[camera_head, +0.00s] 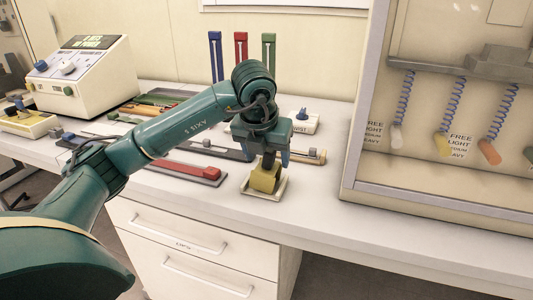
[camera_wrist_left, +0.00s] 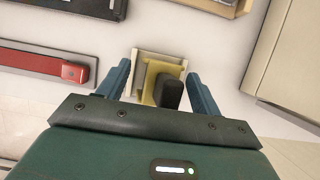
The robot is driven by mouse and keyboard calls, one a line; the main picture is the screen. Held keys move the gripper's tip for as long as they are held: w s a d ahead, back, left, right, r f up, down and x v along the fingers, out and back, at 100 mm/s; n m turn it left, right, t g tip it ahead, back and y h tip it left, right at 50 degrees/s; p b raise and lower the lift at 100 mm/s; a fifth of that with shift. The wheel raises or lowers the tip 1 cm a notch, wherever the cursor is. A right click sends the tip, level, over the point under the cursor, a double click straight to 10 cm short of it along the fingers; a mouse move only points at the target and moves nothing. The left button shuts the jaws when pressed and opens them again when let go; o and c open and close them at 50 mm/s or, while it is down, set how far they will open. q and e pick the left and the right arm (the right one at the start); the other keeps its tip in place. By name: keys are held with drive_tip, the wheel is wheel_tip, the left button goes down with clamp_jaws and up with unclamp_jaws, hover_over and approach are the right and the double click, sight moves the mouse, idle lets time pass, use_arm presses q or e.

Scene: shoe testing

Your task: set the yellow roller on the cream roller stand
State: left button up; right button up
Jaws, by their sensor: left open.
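The yellow roller (camera_head: 264,178) sits on the cream roller stand (camera_head: 266,197) near the front edge of the bench, its dark handle pointing up. In the left wrist view the yellow roller (camera_wrist_left: 150,84) and its dark handle lie between the fingers, with the stand's cream rim (camera_wrist_left: 158,56) around it. My left gripper (camera_head: 264,157) points down over the roller, its blue-green fingers open on either side of the handle. I see gaps between fingers and handle in the wrist view. My right gripper is not in view.
A red-topped bar (camera_head: 190,170) lies left of the stand. A dark tray lies behind it. A large glass-fronted cabinet (camera_head: 350,190) stands at the right. A control box (camera_head: 80,75) stands back left. Bare bench lies between stand and cabinet.

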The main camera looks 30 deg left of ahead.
use_arm(q)
drive_tip(key=shift+r, duration=0.45)
drive_tip(key=p+v, duration=0.2)
drive_tip(key=v, duration=1)
drive_tip(key=shift+s+r, duration=0.2)
drive_tip(key=shift+s, duration=0.05)
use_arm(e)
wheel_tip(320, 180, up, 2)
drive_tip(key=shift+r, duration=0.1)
use_arm(q)
drive_tip(key=shift+d, duration=0.1)
